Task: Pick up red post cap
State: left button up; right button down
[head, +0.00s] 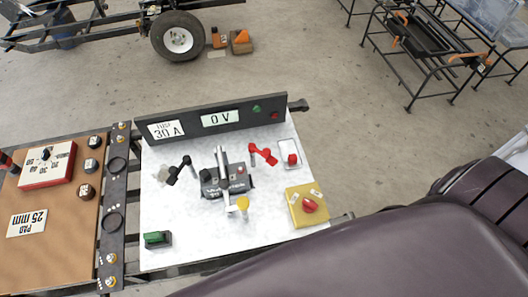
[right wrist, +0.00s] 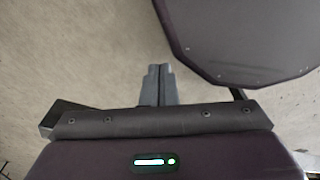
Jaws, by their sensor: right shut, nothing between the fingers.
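A small red cap-like piece (head: 292,159) sits in a narrow white tray (head: 290,146) at the right of the white board; it looks like the red post cap, though it is too small to be sure. My right gripper shows only in the right wrist view (right wrist: 159,70), its two grey fingers shut together and empty over bare floor, away from the board. My left gripper is in neither view.
The white board (head: 190,240) bears a black device (head: 227,181), a red bent lever (head: 263,154), a black one (head: 182,169), a yellow block (head: 296,214) with a red knob (head: 309,205), and a green block (head: 157,239). A dark display panel (head: 190,125) stands along its back edge.

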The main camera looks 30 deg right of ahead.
aim_at(292, 160)
jog(key=k+l+z, duration=0.1)
jog(key=z, duration=0.4)
jog(key=l+z, duration=0.1)
jog(key=z, duration=0.35)
